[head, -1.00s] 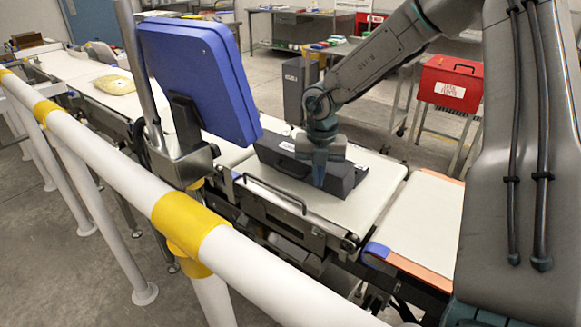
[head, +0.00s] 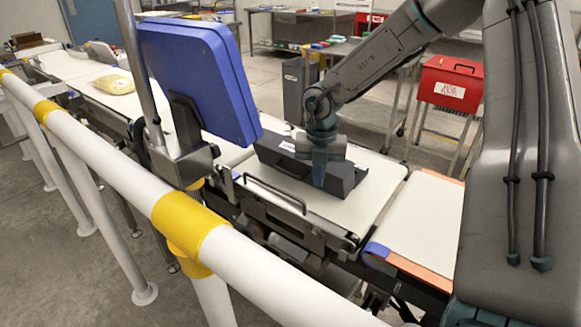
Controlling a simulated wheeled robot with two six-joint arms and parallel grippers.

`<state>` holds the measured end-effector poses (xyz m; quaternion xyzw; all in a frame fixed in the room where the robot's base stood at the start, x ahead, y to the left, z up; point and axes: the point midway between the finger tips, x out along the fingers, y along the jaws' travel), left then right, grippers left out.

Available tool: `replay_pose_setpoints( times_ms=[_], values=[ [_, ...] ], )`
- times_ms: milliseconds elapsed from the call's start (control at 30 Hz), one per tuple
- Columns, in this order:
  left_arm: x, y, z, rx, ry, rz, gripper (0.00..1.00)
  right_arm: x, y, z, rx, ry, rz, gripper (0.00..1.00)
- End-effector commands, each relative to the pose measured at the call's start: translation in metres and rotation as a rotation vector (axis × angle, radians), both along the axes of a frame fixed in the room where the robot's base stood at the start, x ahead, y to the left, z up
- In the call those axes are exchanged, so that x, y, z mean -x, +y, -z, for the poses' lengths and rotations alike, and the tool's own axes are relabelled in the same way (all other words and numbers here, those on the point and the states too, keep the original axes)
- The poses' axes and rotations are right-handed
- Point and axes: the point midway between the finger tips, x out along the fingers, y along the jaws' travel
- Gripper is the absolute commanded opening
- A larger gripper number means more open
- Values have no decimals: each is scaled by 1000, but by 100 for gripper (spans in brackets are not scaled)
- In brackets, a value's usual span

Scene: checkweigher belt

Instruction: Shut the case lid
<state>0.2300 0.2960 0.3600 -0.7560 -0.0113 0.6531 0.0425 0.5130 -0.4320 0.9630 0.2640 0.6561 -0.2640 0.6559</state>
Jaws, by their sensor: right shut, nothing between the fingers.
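The dark grey case (head: 345,182) sits on the pale weigher belt, with a black handle on its near side. Its lid appears down, or nearly so; I cannot tell whether a gap is left. My right gripper (head: 319,184) points down at the near side of the case, with its fingers together and nothing between them. The gripper and wrist hide the middle of the case. The fingertips look to be against or just in front of it; I cannot tell which. My left gripper is not in view.
A blue display (head: 195,80) on a metal post stands left of the case. A white and yellow guard rail (head: 255,270) crosses the foreground. A yellowish bag (head: 114,84) lies on the belt at far left. A red box (head: 450,84) stands on a table behind. The belt right of the case is clear.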

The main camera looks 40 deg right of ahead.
Motion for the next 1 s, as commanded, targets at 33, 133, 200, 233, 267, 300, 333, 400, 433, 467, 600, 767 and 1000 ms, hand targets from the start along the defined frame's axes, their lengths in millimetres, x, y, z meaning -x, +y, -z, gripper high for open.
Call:
replay_pose_setpoints(
  times_ms=[33,133,200,233,267,300,333,400,433,467,600,767,1000],
  values=[
    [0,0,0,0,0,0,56,0,-1,0,0,0,0,0],
    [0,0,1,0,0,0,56,-1,-3,0,-1,-1,1,0],
    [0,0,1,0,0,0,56,-2,-5,0,-1,-1,2,0],
    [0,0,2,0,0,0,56,-2,-6,0,-1,-1,2,0],
    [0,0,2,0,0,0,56,-2,-8,0,-1,-1,2,0],
    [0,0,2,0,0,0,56,-3,-9,0,-1,-1,2,0],
    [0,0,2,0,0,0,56,-3,-10,0,-1,-1,2,0],
    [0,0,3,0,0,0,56,-4,-13,0,-1,-1,1,0],
    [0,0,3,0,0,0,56,-5,-14,0,-1,-2,1,0],
    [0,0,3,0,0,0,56,-5,-15,0,0,-1,1,0],
    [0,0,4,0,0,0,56,-6,-21,0,0,-1,1,0],
    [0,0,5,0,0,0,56,-8,-26,0,0,-1,1,0],
    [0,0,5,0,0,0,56,-8,-27,0,0,-1,0,0]
  ],
)
